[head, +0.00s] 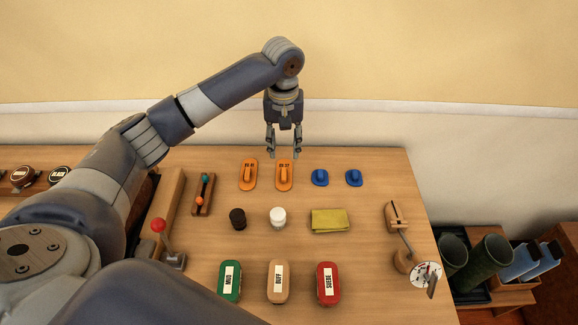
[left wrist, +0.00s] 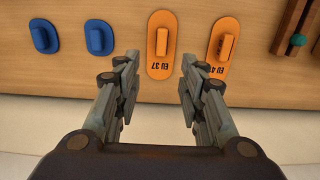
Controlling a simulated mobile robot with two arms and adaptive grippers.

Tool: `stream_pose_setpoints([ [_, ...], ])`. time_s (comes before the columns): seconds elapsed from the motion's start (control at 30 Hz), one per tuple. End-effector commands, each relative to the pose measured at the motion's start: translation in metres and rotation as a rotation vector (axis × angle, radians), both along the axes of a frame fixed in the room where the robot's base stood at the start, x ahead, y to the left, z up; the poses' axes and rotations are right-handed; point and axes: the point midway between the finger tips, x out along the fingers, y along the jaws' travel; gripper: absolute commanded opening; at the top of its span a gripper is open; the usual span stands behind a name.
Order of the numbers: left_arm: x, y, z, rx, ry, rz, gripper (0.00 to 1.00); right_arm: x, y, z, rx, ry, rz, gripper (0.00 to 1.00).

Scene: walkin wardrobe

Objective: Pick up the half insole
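Two short blue pieces with raised grips, which look like half insoles, lie near the table's back edge: one nearer the orange insoles (head: 320,177) and one farther right (head: 354,177). They also show in the left wrist view, the nearer (left wrist: 99,38) and the farther (left wrist: 43,36). Two longer orange insoles lie beside them, one marked EU 37 (head: 284,180) and another (head: 248,180) with similar lettering. My left gripper (head: 284,154) is open and empty, above and just behind the EU 37 insole. In the left wrist view its fingers (left wrist: 159,63) are apart. My right gripper is not visible.
On the wooden table (head: 370,265) are a yellow cloth (head: 330,220), a white jar (head: 278,218), a dark jar (head: 237,219) and three labelled brushes, green, tan and red. A red-knobbed lever (head: 160,227) stands at left, a dial gauge (head: 427,275) at right. A wall is close behind.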

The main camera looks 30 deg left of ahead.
Motion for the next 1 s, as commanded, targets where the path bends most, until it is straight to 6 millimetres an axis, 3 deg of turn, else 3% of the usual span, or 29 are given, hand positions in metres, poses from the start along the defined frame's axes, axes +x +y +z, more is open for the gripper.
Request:
stream_pose_setpoints([
  [0.23,0.000,0.000,-0.031,0.000,0.001,0.001,0.38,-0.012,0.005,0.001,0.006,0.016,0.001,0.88],
  [0.37,-0.001,0.000,-0.041,0.000,0.002,0.000,0.38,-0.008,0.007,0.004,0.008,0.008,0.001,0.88],
  [0.6,-0.004,0.000,-0.076,0.000,0.001,0.001,0.38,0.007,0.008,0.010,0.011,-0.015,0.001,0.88],
  [0.93,-0.003,0.000,-0.086,0.000,-0.001,-0.001,0.38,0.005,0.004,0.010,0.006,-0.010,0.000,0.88],
  [1.0,-0.003,0.000,-0.086,0.000,-0.001,-0.001,0.24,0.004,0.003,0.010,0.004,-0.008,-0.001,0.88],
])
